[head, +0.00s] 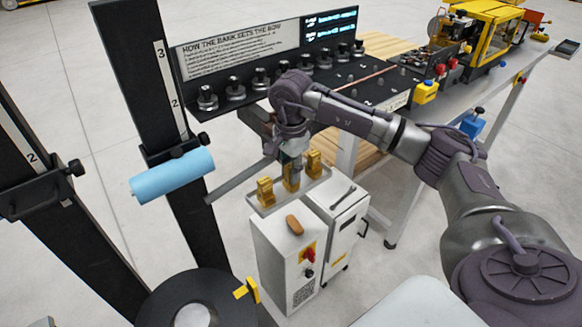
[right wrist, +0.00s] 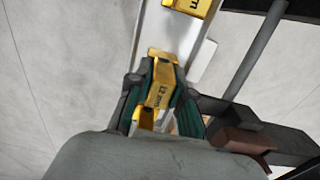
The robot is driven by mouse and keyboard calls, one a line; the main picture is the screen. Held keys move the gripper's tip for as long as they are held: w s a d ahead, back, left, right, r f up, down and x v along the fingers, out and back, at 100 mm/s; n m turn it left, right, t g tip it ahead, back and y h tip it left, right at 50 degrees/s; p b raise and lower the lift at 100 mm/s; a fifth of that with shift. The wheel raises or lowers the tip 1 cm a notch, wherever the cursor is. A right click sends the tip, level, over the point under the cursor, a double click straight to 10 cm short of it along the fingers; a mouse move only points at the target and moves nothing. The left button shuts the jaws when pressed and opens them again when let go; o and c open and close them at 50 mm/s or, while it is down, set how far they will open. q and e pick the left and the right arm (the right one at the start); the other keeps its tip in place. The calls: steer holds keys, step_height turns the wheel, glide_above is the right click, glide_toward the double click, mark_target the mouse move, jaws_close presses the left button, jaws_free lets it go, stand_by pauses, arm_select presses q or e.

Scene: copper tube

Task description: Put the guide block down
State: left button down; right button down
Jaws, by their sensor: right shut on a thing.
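My right gripper (head: 292,166) points down over the metal tray (head: 325,183) on top of the white cabinet. It is shut on a yellow guide block (right wrist: 160,84), marked "12 mm" in the right wrist view. This block also shows in the head view (head: 291,183), upright between two other yellow blocks, one nearer left (head: 265,191) and one farther right (head: 313,163). I cannot tell whether its base touches the tray. In the right wrist view another marked block (right wrist: 193,5) stands at the top edge. My left gripper is not in view.
The white cabinet (head: 283,262) carries an orange-brown object (head: 294,225) and a red switch. A grey bar (head: 240,180) and a blue roll (head: 172,177) on a black post stand to the left. The black rack (head: 270,72) with several knobs is behind.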

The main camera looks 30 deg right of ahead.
mark_target(290, 165)
steer(key=shift+f, duration=0.1)
steer(key=c, duration=1.1)
jaws_free()
steer(key=shift+o, duration=0.2)
steer(key=shift+r, duration=0.25)
step_height(290, 165, up, 6)
steer(key=b, duration=0.3)
steer(key=shift+w+f, duration=0.1)
step_height(290, 165, up, 5)
steer(key=shift+f, duration=0.1)
steer(key=shift+r, duration=0.65)
